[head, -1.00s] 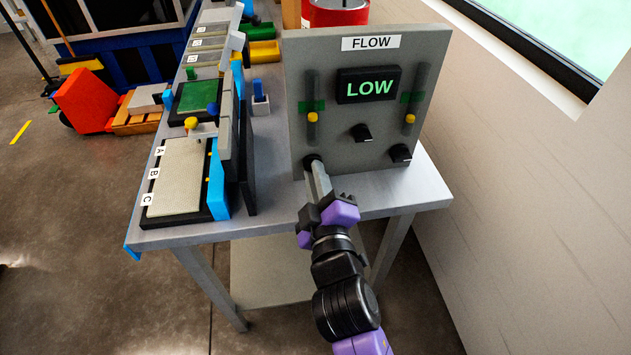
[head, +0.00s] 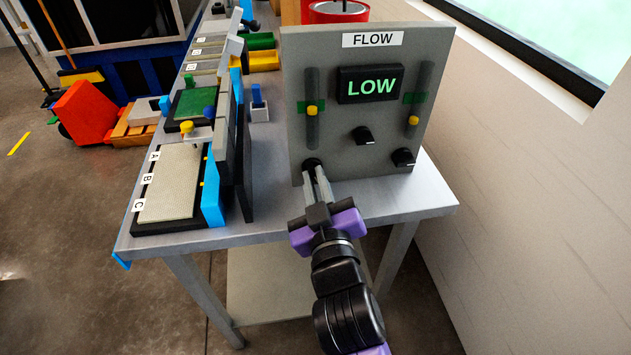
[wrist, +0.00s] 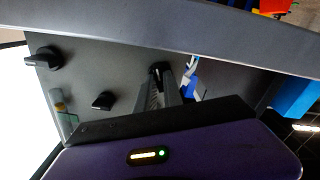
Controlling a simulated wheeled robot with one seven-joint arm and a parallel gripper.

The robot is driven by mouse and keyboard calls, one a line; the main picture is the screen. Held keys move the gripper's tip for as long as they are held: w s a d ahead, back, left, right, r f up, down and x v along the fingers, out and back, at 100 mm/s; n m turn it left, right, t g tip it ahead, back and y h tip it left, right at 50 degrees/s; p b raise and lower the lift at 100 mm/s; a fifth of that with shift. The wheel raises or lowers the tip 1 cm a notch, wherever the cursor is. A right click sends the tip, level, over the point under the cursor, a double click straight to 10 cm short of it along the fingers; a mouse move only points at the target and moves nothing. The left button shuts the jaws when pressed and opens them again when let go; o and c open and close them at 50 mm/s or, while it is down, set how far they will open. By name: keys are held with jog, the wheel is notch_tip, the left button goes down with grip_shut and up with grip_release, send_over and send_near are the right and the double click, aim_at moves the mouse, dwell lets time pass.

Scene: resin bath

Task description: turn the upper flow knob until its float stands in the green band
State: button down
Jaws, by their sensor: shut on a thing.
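The grey FLOW panel (head: 340,50) stands on the bench with three black knobs. My gripper (head: 317,175) is shut on the left knob (head: 312,163), which is mostly hidden by the fingers; the wrist view shows the fingers (wrist: 162,80) around it. The middle knob (head: 363,135) and right knob (head: 403,157) are free. The left yellow float (head: 312,110) overlaps the lower part of its green band (head: 301,106). The right yellow float (head: 413,120) stands below its green band (head: 413,98). The display (head: 371,87) reads LOW.
A tray marked A, B, C (head: 170,185) lies on the bench (head: 290,210) left of the panel, with dark upright plates (head: 243,150) between. A red container (head: 335,12) stands behind the panel. A wall with a window is at the right.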

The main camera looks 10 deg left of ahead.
jog(key=shift+f, duration=0.15)
jog(key=c, duration=1.5)
grip_release()
jog(key=shift+s, duration=0.15)
jog(key=v, duration=0.7)
jog(key=shift+s+d, duration=0.1)
jog(key=shift+s, duration=0.2)
